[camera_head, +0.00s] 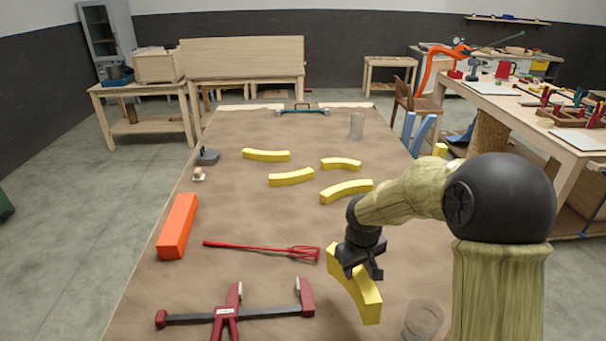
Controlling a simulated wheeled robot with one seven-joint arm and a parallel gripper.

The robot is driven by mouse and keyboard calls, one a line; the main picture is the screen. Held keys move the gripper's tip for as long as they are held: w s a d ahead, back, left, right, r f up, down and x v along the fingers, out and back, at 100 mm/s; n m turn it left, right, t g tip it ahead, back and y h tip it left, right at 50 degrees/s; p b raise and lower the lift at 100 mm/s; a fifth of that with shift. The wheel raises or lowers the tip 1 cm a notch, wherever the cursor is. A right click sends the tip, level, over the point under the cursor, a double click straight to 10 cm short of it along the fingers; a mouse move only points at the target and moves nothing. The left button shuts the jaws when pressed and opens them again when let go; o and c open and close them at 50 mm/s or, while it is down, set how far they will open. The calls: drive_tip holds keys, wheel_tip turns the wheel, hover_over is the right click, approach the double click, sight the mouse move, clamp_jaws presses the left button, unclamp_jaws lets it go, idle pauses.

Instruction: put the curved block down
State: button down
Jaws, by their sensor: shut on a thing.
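A yellow curved block (368,299) is in the head view, right of the table's middle near the front. My gripper (352,268) is shut on it, gripping it around its middle from above. The block slants from upper left to lower right. I cannot tell whether its underside touches the table. Several other yellow curved blocks lie farther back on the brown table (240,222): one at the back left (266,155), one in the middle (291,177), one at the back right (341,164) and one nearer my arm (346,191).
A red whisk (262,249) lies left of the held block. A red clamp (235,315) lies at the front. An orange block (178,226) is at the left edge. A grey cylinder (357,126) stands at the back. A round brownish thing (423,319) is close right of the held block.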

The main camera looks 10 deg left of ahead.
sight(353, 292)
drive_tip(key=shift+f+p, duration=0.5)
drive_tip(key=shift+f, duration=2.6)
drive_tip(key=shift+w+f+p, duration=0.15)
drive_tip(key=shift+f+p, duration=0.2)
drive_tip(key=shift+f, duration=1.6)
drive_tip(key=c, duration=1)
unclamp_jaws()
drive_tip(key=shift+d, duration=0.2)
drive_tip(key=shift+o, duration=0.6)
drive_tip(key=shift+a, duration=0.1)
drive_tip(key=shift+s+a, duration=0.2)
drive_tip(key=shift+a, duration=0.05)
drive_tip(key=shift+d, duration=0.15)
